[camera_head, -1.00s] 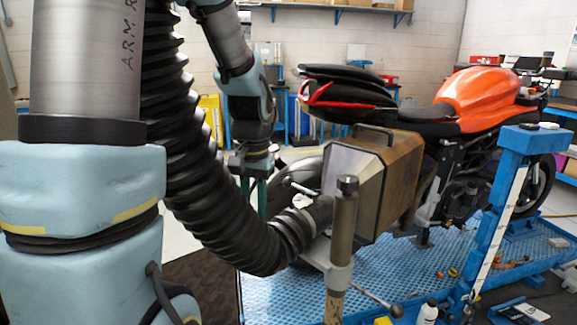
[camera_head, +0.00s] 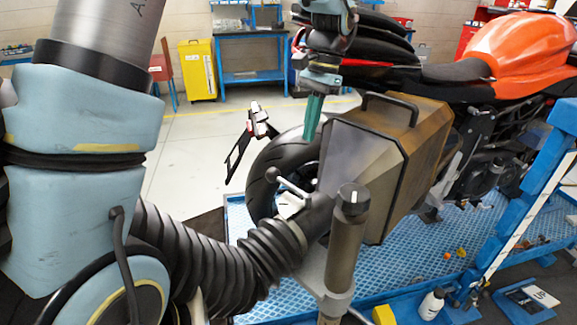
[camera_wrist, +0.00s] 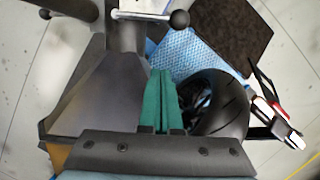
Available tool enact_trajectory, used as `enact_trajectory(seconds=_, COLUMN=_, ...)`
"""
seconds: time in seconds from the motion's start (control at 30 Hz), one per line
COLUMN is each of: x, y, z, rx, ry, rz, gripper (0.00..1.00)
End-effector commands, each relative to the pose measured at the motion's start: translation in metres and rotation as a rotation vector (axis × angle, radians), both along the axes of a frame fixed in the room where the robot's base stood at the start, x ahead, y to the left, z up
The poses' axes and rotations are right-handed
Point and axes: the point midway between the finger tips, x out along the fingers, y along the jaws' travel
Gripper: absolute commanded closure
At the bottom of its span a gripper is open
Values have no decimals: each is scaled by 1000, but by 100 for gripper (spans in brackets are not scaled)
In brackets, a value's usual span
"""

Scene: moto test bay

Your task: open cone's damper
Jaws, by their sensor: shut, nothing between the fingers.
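The cone (camera_head: 352,160) is a grey and brown metal hood with a black top handle, joined to a ribbed black hose (camera_head: 262,262). Its damper lever (camera_head: 290,186) is a thin pale bar with a dark ball knob, on the hose side near the narrow end. In the wrist view the lever (camera_wrist: 145,15) lies across the duct at the top, and the cone (camera_wrist: 100,90) fills the left. My gripper (camera_head: 309,138) has green fingers pointing down beside the cone's upper left edge, above the lever. In the wrist view its fingers (camera_wrist: 161,74) are together and empty, apart from the lever.
An upright metal post (camera_head: 346,235) stands in front of the cone. The motorcycle (camera_head: 525,55) is on a blue lift (camera_head: 410,260), its rear tyre (camera_head: 278,170) behind the lever. A blue upright (camera_head: 535,185) stands at right. The floor left of the tyre is open.

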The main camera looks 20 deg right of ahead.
Motion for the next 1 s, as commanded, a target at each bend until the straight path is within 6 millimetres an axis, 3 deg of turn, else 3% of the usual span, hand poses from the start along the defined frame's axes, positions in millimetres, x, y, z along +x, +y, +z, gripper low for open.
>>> enact_trajectory(seconds=0.27, x=-2, y=6, z=-21, rx=2, ry=2, rz=1, gripper=100)
enact_trajectory(seconds=0.67, x=-12, y=24, z=-99, rx=3, ry=3, rz=1, gripper=100)
enact_trajectory(seconds=0.73, x=-16, y=35, z=-87, rx=0, ry=-1, rz=3, gripper=100)
enact_trajectory(seconds=1.0, x=-26, y=55, z=-80, rx=-1, ry=-1, rz=2, gripper=100)
